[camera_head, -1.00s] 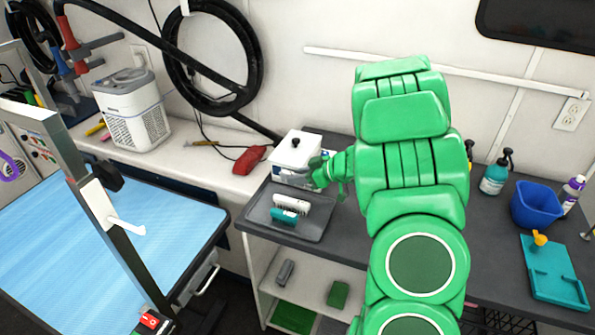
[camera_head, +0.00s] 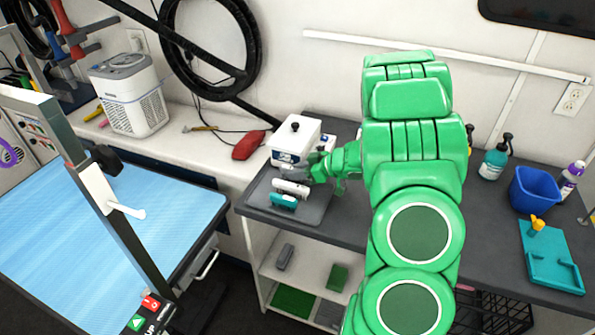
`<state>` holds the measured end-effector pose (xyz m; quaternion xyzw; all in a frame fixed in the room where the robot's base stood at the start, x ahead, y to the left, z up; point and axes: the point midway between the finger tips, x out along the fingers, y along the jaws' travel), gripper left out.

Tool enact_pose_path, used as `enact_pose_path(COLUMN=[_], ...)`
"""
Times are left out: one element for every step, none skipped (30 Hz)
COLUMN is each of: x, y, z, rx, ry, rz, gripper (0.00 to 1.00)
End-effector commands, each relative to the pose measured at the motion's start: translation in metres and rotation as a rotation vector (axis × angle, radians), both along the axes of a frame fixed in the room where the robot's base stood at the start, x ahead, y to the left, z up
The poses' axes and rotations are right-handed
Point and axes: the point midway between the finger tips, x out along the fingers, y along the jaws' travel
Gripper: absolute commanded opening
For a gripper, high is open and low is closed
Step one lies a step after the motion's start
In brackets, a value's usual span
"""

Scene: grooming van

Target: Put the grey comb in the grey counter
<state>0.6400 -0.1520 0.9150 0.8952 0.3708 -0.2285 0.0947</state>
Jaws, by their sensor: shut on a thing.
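My green gripper (camera_head: 312,172) is over the back right part of the dark tray. It is shut on a thin grey thing (camera_head: 296,172), which I take to be the grey comb. It is small and partly hidden by the fingers, so I cannot tell whether it touches the tray. The dark grey counter (camera_head: 487,218) runs along the wall to the right, under the tray and behind my arm. My arm hides its middle part.
The dark tray (camera_head: 312,213) holds a white brush (camera_head: 291,188) and a teal brush (camera_head: 283,201). A white box (camera_head: 297,136) with a black knob stands behind it. Spray bottles (camera_head: 495,158), a blue tub (camera_head: 533,190) and a teal tray (camera_head: 549,260) stand at right.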

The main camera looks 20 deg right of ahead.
Motion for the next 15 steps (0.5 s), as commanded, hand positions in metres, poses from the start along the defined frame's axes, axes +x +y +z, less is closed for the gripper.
enact_pose_path(x=[0.0000,0.0001,0.0001,0.0000,0.0001,0.0000,0.0000,0.0001,0.0000,0.0000,0.0000,0.0000,0.0000,0.0000,0.0000], y=[0.0000,-0.0001,-0.0001,-0.0001,-0.0001,-0.0001,-0.0001,-0.0001,-0.0001,-0.0002,-0.0001,-0.0002,-0.0001,-0.0001,-0.0001], z=[-0.0001,-0.0002,-0.0007,-0.0009,-0.0013,-0.0018,-0.0022,-0.0027,-0.0033,-0.0038,-0.0043,-0.0048,-0.0052,-0.0058,-0.0062], rx=[0.000,0.000,0.000,0.000,0.000,0.000,0.000,0.000,0.000,0.000,0.000,0.000,0.000,0.000,0.000], ry=[0.000,0.000,0.000,0.000,0.000,0.000,0.000,0.000,0.000,0.000,0.000,0.000,0.000,0.000,0.000], rz=[0.000,0.000,0.000,0.000,0.000,0.000,0.000,0.000,0.000,0.000,0.000,0.000,0.000,0.000,0.000], gripper=[0.00,0.00,0.00,0.00,0.00,0.00,0.00,0.00,0.00,0.00,0.00,0.00,0.00,0.00,0.00])
